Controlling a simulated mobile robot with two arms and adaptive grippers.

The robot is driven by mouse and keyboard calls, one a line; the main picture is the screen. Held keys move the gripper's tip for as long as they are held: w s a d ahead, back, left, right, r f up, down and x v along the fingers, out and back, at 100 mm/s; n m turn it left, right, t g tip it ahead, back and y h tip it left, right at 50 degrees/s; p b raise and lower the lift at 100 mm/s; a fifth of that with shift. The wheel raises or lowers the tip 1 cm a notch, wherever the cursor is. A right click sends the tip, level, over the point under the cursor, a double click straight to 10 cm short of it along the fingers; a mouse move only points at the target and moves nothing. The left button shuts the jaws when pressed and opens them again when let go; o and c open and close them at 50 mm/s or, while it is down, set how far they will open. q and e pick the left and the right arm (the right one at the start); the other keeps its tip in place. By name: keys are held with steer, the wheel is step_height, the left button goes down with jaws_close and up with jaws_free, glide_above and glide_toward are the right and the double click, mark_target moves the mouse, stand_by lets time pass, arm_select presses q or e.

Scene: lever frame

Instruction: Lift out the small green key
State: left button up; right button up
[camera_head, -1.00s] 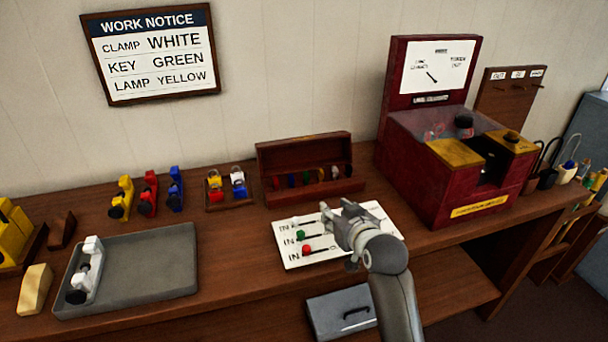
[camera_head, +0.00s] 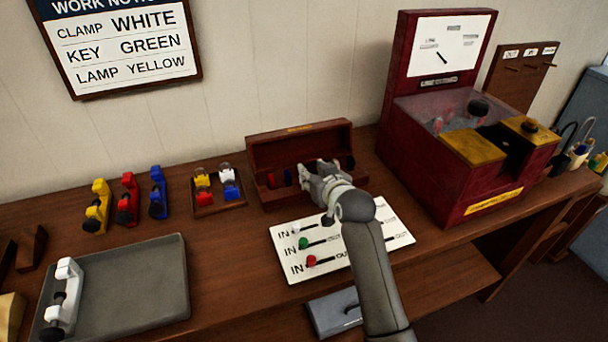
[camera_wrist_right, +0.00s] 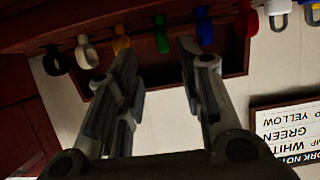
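The small green key (camera_wrist_right: 161,36) hangs in a row of coloured keys in the open wooden box (camera_head: 262,158). In the right wrist view it lies between the two open fingers of my right gripper (camera_wrist_right: 157,72), seemingly just beyond their tips; I see no contact. In the head view my right gripper (camera_head: 320,170) is at the front of the box and hides the green key. The blue key (camera_wrist_right: 204,27) and yellow key (camera_wrist_right: 121,40) flank it. My left gripper is not in view.
A white board (camera_head: 285,263) with white, green and red knobs lies below my right arm. A red machine (camera_head: 415,165) stands to the right. A grey tray (camera_head: 135,285) holding a white clamp (camera_head: 66,290) is at left. The notice (camera_head: 125,50) reads key green.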

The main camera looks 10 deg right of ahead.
steer(key=shift+w+a+f, duration=0.15)
steer(key=shift+w+f, duration=0.1)
steer(key=shift+w, duration=0.2)
steer(key=shift+w+a+f, duration=0.1)
steer(key=shift+w, duration=0.25)
steer(key=x, duration=0.3)
steer(key=shift+w+a+f+p, duration=0.1)
steer(key=shift+w+a+p, duration=0.2)
steer(key=shift+w, duration=0.05)
steer(key=shift+w+f, duration=0.2)
steer(key=shift+w, duration=0.2)
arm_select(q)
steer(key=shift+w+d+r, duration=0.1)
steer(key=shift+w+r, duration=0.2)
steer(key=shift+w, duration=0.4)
arm_select(e)
jaws_close()
